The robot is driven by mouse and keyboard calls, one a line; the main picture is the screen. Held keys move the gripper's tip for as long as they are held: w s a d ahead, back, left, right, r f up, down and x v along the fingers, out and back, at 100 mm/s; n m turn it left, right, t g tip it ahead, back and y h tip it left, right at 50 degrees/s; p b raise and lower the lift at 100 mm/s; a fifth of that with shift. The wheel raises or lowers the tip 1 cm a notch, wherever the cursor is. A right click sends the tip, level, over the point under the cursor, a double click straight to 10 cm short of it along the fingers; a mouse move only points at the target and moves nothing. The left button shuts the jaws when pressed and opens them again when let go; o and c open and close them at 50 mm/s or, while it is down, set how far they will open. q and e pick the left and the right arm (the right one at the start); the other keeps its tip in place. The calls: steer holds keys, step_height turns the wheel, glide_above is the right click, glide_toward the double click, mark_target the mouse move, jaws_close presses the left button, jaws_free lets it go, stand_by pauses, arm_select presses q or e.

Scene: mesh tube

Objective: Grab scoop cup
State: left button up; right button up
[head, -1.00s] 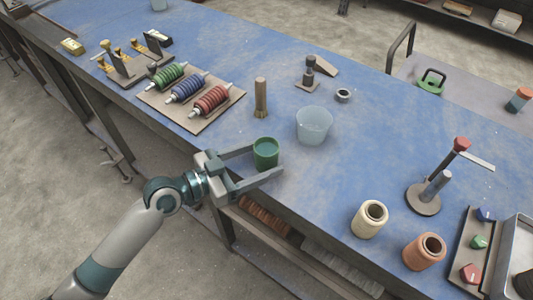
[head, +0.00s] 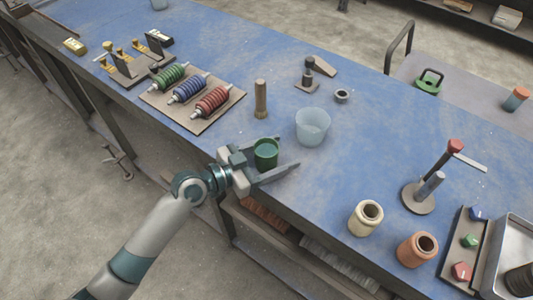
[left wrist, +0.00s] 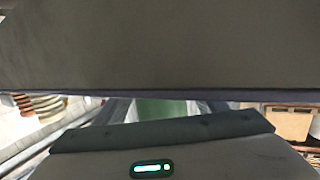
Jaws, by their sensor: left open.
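The green cup (head: 266,153), which looks like the scoop cup, stands upright near the front edge of the blue bench. My left gripper (head: 286,153) is open, with one finger on each side of the cup. The cup sits deep between the fingers, close to the palm; I cannot tell whether it touches either finger. In the left wrist view a strip of green, likely the cup (left wrist: 165,108), shows past the large dark gripper parts, which hide most of it. My right gripper is not in view.
A translucent bucket (head: 312,127) stands just behind the cup. A wooden-handled brush (head: 261,99) and a board with three coils (head: 192,92) are to the left. A cream jar (head: 365,218) and an orange jar (head: 417,250) stand to the right. Bench between is clear.

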arm_select(q)
steer(key=shift+w+d, duration=0.1)
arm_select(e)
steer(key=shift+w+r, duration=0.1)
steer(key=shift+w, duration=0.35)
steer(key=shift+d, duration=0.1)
arm_select(q)
steer(key=c, duration=1.3)
steer(key=shift+o, duration=0.4)
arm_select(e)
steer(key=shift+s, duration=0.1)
